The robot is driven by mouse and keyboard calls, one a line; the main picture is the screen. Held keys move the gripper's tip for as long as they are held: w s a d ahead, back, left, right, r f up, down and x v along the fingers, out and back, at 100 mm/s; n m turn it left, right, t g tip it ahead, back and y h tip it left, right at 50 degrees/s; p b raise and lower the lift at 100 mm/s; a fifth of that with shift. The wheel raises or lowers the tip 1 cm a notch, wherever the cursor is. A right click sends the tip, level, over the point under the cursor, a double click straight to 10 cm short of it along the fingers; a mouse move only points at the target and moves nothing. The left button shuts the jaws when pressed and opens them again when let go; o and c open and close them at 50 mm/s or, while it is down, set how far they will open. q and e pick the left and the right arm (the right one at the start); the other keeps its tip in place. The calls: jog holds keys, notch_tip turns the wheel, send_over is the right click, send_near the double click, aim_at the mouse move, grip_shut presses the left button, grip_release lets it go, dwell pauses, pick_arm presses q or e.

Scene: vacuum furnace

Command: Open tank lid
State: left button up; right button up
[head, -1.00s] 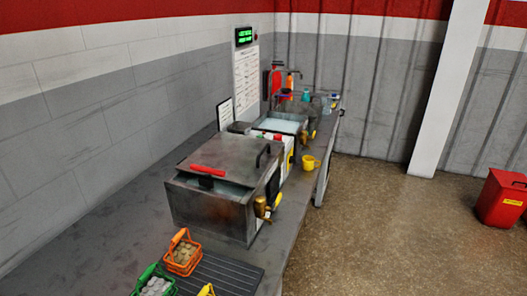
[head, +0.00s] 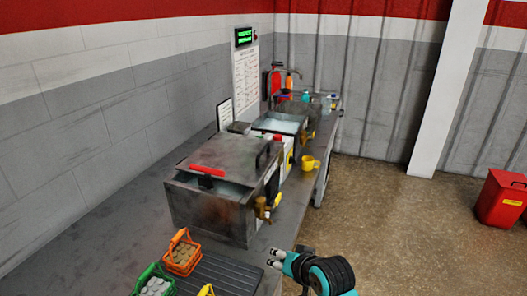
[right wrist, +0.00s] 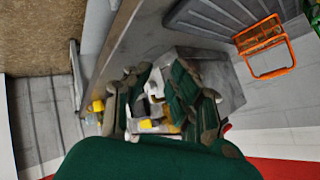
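The nearest grey metal tank (head: 205,212) stands on the bench in the head view. Its dark metal lid (head: 232,152) covers the rear part of the top. Pale liquid shows in a gap at the front. The lid has a red grip (head: 208,170) along its front edge and a dark handle (head: 264,156) at its right. My right gripper (head: 275,258) is at the bottom of the head view, in front of the tank and apart from it. In the right wrist view its fingers (right wrist: 155,100) are spread with nothing held between them. My left gripper is not in view.
An orange basket (head: 182,256) and a green basket (head: 154,284) stand near a ribbed black mat (head: 222,276). A brass tap (head: 264,208) sticks out from the tank's front right. A yellow mug (head: 308,163) and a second tank (head: 280,123) are farther back.

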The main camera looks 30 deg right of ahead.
jog(key=w+d+r+m+t, duration=0.3)
jog(key=w+d+r+m, duration=0.2)
jog(key=w+r, duration=0.3)
jog(key=m+t+h, duration=0.2)
jog(key=m+t, duration=0.1)
jog(key=m, duration=0.2)
send_near(263, 149)
jog(key=w, duration=0.3)
jog(key=w+f+p, duration=0.1)
jog(key=w, duration=0.2)
jog(key=w+d+f+p, duration=0.1)
jog(key=w, duration=0.3)
jog(key=shift+d, duration=0.1)
jog(key=shift+f, duration=0.1)
grip_shut()
